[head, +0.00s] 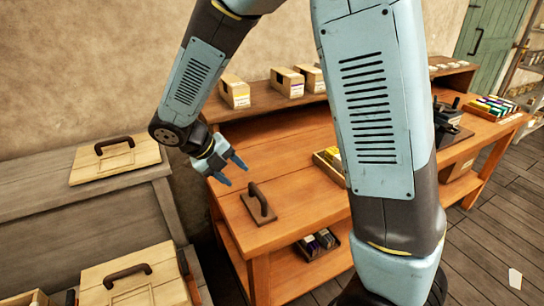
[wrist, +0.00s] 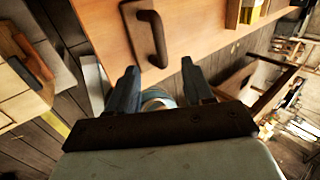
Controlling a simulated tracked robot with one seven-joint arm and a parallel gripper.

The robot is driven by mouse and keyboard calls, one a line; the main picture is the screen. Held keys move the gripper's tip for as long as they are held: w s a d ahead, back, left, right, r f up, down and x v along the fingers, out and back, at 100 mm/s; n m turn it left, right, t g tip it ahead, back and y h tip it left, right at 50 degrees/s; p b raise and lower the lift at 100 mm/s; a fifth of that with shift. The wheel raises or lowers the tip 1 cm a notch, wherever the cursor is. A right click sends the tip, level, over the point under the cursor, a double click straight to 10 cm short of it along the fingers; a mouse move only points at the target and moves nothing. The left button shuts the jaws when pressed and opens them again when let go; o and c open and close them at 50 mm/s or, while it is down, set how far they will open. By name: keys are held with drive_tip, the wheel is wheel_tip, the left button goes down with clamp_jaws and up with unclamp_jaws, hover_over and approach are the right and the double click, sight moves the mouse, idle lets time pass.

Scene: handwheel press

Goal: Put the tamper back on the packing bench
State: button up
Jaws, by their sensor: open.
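The tamper (head: 258,204) is a flat brown plate with a dark upright loop handle. It sits on the near left end of the orange wooden packing bench (head: 292,190). In the wrist view the tamper (wrist: 154,36) shows on the bench top (wrist: 190,20), beyond my fingertips. My gripper (head: 231,171) is open and empty, above the bench's left end, a little up and left of the tamper in the head view. In the wrist view my gripper's two fingers (wrist: 160,75) are spread apart, with nothing between them.
Wooden lids with dark handles (head: 115,158) lie on the grey bench at left. Small boxes (head: 234,91) stand on the back shelf. A yellow-filled tray (head: 330,160) and a dark press-like device (head: 450,120) are farther right on the bench. Bare bench top lies behind the tamper.

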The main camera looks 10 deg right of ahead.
drive_tip(key=s+d+r+m+y, duration=0.35)
drive_tip(key=d+r+m, duration=0.85)
drive_tip(key=m, duration=0.6)
drive_tip(key=s+d+r+m+t+y, duration=0.1)
drive_tip(key=s+d+m, duration=0.4)
drive_tip(key=m, duration=0.5)
drive_tip(key=s+d+r+m+t+y, duration=0.2)
drive_tip(key=s+d+r+m, duration=0.2)
drive_tip(key=s+m, duration=0.3)
drive_tip(key=r+m, duration=0.1)
drive_tip(key=m, duration=0.3)
drive_tip(key=shift+d+r+t, duration=0.35)
drive_tip(key=shift+t, duration=0.05)
